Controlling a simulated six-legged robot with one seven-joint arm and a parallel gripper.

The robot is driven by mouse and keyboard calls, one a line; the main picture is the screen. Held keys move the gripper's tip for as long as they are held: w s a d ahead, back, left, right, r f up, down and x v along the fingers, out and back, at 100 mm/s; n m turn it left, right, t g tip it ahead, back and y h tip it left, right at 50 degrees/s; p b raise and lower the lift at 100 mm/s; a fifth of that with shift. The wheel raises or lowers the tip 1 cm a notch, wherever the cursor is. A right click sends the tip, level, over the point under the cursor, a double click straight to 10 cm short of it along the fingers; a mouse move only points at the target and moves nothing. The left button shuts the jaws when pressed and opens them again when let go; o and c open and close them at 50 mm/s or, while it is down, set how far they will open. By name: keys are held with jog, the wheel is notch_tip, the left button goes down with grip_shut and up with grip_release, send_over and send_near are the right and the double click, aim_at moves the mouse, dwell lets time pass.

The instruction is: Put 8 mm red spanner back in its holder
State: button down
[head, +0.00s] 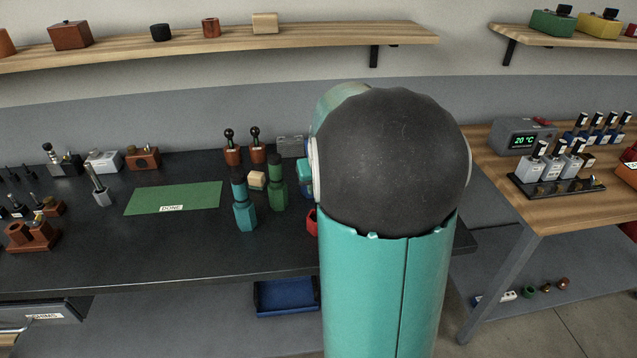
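I cannot make out the 8 mm red spanner or its holder for certain. A red object (312,222) on the dark bench is mostly hidden behind my teal arm, so I cannot tell what it is. A small red thing (541,122) lies on top of the grey box with the 20 °C display (518,141), too small to identify. My arm's large teal link and black joint fill the centre right of the head view. My gripper does not show in this view.
The dark bench (150,240) carries a green mat marked DONE (190,193), bare on top. A teal hexagonal piece (244,212) and a green one (276,182) stand upright right of it. A wooden table (560,205) at right holds a black rack (560,187). A blue bin (285,297) sits below.

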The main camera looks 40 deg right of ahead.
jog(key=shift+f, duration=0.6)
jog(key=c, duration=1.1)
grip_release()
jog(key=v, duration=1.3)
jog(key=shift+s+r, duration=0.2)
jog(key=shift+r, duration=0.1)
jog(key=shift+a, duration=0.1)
